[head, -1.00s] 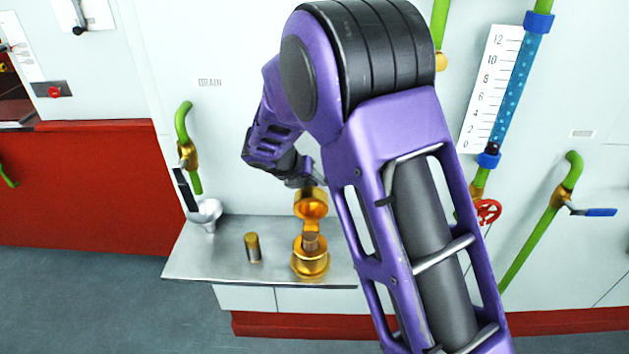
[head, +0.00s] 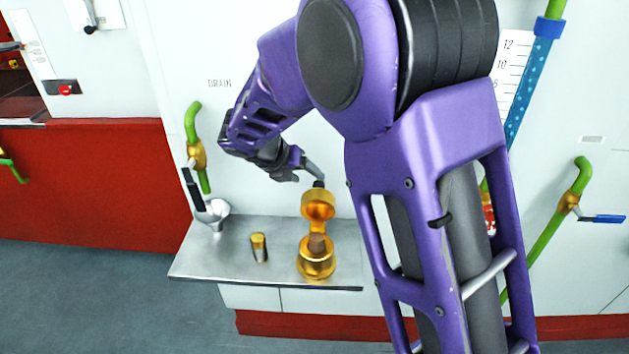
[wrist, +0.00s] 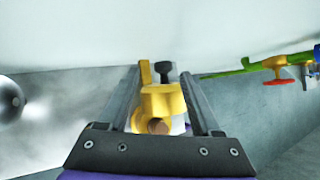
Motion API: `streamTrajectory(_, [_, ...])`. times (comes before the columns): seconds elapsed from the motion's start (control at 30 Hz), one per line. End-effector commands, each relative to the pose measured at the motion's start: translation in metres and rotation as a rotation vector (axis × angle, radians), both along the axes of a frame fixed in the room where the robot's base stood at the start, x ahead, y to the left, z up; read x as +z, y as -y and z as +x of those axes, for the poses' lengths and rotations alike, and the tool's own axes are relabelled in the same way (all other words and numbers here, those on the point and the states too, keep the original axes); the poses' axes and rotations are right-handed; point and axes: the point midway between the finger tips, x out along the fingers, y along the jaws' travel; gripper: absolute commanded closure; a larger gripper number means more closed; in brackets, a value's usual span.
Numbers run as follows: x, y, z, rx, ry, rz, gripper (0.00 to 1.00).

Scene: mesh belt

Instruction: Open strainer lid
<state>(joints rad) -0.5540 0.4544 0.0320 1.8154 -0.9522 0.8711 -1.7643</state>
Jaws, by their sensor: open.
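The strainer is a gold pot (head: 317,268) on the metal shelf, with a brown cylinder (head: 317,243) standing up in its mouth. Its gold lid (head: 318,206) is raised upright at the back, its round inner face showing in the head view. A black knob (head: 319,184) shows at the lid's top edge. My gripper (head: 315,175) is just above and behind the lid, close to the knob. In the wrist view the open fingers stand on either side of the gold strainer (wrist: 165,100) and black knob (wrist: 165,72). Contact cannot be told.
A small gold-topped cylinder (head: 259,247) stands left of the strainer on the metal shelf (head: 215,262). The wall is close behind.

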Motion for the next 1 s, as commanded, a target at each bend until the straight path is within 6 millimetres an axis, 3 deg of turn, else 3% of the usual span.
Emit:
streamTrajectory(0.2, [0.04, -0.023, -0.028, 0.004, 0.002, 0.002, 0.35])
streamTrajectory(0.4, [0.064, -0.035, -0.044, 0.002, 0.0, 0.002, 0.35])
streamTrajectory(0.83, [0.072, -0.04, -0.051, 0.002, -0.003, 0.001, 0.35])
streamTrajectory(1.0, [0.071, -0.038, -0.057, -0.008, 0.022, 0.026, 0.64])
